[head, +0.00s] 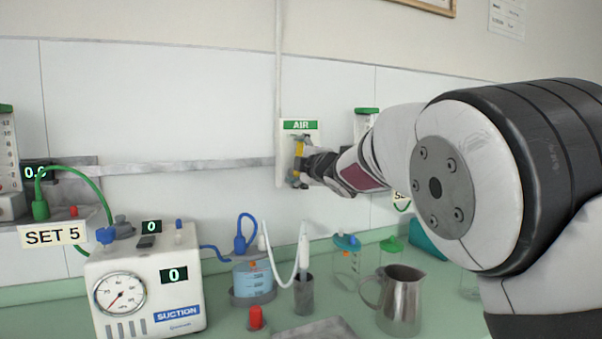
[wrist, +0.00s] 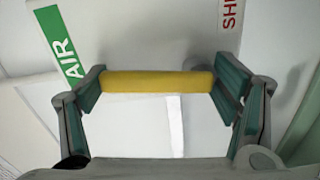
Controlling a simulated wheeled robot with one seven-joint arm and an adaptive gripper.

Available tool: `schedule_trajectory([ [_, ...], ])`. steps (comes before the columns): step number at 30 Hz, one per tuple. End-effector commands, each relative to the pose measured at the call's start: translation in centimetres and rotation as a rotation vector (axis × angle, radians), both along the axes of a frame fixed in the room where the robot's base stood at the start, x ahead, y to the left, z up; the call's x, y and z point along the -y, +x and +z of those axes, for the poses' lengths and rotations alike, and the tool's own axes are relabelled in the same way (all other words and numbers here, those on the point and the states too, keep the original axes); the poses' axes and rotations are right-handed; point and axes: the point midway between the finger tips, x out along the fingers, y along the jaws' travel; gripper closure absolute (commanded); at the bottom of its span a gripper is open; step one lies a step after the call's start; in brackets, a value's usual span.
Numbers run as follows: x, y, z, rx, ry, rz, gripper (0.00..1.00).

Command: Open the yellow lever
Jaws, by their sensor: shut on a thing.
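The yellow lever (head: 298,152) is on a white wall panel (head: 282,170) below a green AIR label (head: 300,125). In the wrist view the lever (wrist: 156,82) is a yellow bar lying across the picture between my fingers, with the AIR label (wrist: 62,45) at the upper left. My gripper (head: 306,166) is at the panel, with a finger on each end of the lever. In the wrist view my gripper (wrist: 160,92) is shut on the lever, its teal pads at the two ends. The lever's mount is hidden.
A grey rail (head: 190,166) runs along the wall. The wall left of the panel above the rail is clear.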

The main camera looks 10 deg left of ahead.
Motion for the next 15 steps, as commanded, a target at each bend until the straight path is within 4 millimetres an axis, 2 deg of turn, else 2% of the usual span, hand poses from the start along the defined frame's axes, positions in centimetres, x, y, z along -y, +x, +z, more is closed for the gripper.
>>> schedule_trajectory([
  [1, 0.43, 0.14, 0.74, 0.030, -0.015, -0.006, 0.69],
  [15, -0.01, -0.24, 1.04, 0.100, -0.119, -0.006, 0.69],
])
